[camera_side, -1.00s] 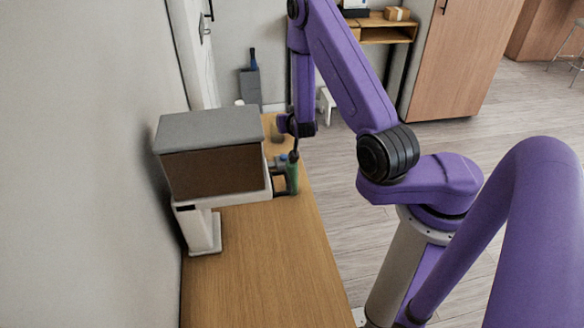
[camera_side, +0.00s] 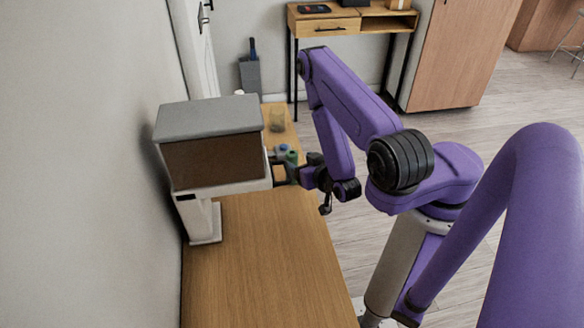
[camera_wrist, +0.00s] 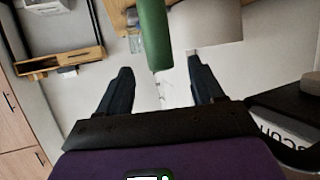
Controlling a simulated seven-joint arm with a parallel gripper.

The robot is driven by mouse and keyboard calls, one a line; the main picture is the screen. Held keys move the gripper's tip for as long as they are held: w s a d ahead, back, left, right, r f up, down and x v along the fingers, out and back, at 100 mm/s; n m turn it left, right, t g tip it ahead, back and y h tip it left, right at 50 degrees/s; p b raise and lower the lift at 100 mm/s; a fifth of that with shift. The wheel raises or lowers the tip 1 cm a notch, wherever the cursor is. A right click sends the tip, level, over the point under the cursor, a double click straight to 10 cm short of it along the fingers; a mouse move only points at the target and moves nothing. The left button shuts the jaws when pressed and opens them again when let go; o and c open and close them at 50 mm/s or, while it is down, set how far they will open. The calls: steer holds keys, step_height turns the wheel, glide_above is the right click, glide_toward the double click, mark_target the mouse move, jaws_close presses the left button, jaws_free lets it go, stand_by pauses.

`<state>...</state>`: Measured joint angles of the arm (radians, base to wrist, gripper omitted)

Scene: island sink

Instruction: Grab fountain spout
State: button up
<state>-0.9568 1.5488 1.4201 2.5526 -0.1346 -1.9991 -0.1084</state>
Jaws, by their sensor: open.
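A white unit (camera_side: 203,226) with a brown, grey-topped box (camera_side: 212,150) stands against the wall on the wooden counter; I cannot tell which part is the fountain spout. My gripper (camera_side: 279,172) is at the unit's right side, pointing left, close to its white ledge. Contact cannot be told. In the wrist view my gripper (camera_wrist: 158,72) is open, its two dark fingers apart with nothing held. A green bottle-like object (camera_wrist: 152,35) hangs into view above the gap between them, with a pale rounded object (camera_wrist: 206,24) to its right. The green object (camera_side: 292,157) is partly hidden in the side view.
The wooden counter (camera_side: 260,255) is clear in front of the unit. A wooden desk (camera_side: 350,20) and a grey bin (camera_side: 250,77) are at the back. Open floor lies right of the counter.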

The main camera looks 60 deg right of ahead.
mark_target(289, 156)
steer(key=x, duration=0.7)
steer(key=shift+w+d, duration=0.15)
steer(key=c, duration=1)
